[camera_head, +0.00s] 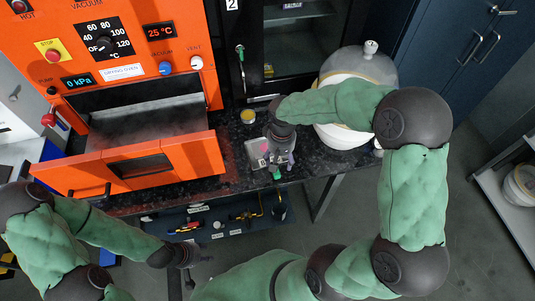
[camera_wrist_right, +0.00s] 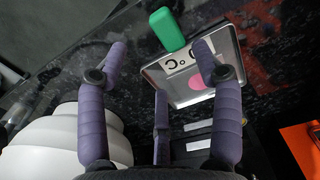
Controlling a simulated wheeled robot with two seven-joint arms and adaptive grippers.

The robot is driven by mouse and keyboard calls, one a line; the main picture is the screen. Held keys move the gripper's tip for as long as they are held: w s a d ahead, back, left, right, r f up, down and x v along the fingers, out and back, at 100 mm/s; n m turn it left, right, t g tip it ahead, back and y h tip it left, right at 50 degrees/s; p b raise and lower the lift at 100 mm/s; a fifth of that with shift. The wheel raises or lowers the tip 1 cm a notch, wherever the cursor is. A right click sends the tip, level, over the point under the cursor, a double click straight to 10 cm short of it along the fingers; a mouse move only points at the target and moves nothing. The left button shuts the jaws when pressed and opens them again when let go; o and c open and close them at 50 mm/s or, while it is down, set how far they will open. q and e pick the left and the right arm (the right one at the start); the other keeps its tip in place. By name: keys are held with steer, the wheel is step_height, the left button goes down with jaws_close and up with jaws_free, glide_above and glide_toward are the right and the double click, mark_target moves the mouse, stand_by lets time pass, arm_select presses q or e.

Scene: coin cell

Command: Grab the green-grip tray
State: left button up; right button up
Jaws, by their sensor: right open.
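The green-grip tray is a small shallow metal tray (camera_head: 256,152) on the dark speckled counter, right of the orange oven.
The orange oven (camera_head: 165,140) has its front door lowered toward me. A white round vessel with a clear lid (camera_head: 357,65) stands right of the tray, under my right arm. A small yellow-topped jar (camera_head: 247,116) is behind the tray.

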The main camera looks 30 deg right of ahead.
mark_target(270, 156)
steer(key=shift+s+a+f+b, duration=0.15)
steer(key=shift+f+b, duration=0.25)
steer(key=shift+f, duration=0.55)
steer(key=shift+a+f+b, duration=0.15)
steer(key=shift+f+b, duration=0.25)
steer(key=shift+f, duration=0.6)
steer(key=shift+s+a+f+b, duration=0.15)
steer(key=shift+f+b, duration=0.25)
steer(key=shift+f, duration=0.55)
steer(key=shift+w, duration=0.1)
jaws_close()
